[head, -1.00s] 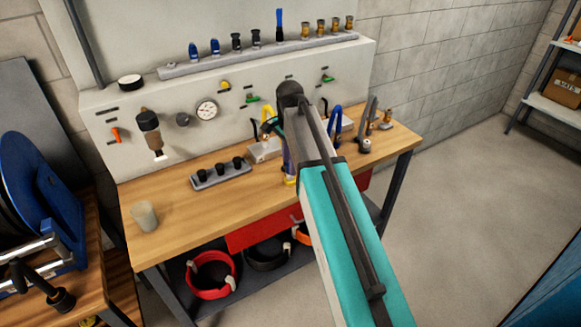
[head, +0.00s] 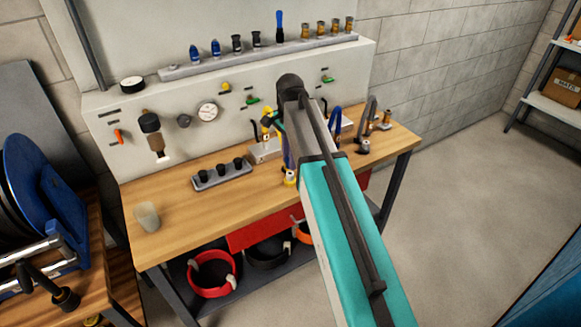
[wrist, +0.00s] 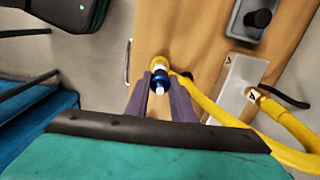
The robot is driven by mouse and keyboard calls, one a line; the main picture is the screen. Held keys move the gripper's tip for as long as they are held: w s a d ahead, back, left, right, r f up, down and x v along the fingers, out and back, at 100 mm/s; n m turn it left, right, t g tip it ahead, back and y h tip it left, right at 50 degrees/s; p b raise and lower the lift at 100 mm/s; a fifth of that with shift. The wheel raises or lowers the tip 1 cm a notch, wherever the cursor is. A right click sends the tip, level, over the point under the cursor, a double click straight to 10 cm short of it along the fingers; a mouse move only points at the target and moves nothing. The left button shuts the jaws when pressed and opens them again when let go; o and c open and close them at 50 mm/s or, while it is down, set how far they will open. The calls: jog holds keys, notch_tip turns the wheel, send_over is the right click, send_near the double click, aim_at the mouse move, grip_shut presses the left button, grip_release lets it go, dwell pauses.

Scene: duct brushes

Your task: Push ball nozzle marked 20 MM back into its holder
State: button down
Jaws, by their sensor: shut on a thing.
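My gripper (wrist: 161,88) is shut on a blue and white piece with a yellow base (wrist: 160,66), above the wooden bench's front edge. A grey rail (head: 180,70) on top of the panel carries two blue pieces (head: 216,47), black ones (head: 237,42), a tall blue brush (head: 279,25) and several brass pieces (head: 320,28).
A grey block with black knobs (head: 222,172) and a translucent cup (head: 147,217) stand on the bench (head: 180,210). A yellow hose (wrist: 215,108) curves right of my gripper, past a pale block (wrist: 232,92). A gauge (head: 208,111) and valves are on the panel. The bench's left part has bare room.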

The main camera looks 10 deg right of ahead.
jog(key=shift+r+p, duration=1.05)
jog(key=shift+r, duration=0.6)
jog(key=shift+f, duration=0.1)
jog(key=shift+f+b, duration=0.3)
jog(key=shift+b, duration=0.1)
jog(key=shift+s+f+b, duration=0.3)
jog(key=shift+s+f, duration=0.15)
jog(key=shift+s, duration=0.1)
jog(key=shift+s+f+n+b, duration=0.25)
jog(key=shift+s+n, duration=0.3)
jog(key=shift+n, duration=2.75)
jog(key=shift+s+f+n+b, duration=0.25)
jog(key=shift+s+n, duration=0.3)
jog(key=shift+n, duration=2.75)
jog(key=shift+s+f+n+b, duration=0.2)
jog(key=shift+s+n, duration=0.35)
jog(key=shift+n, duration=2.75)
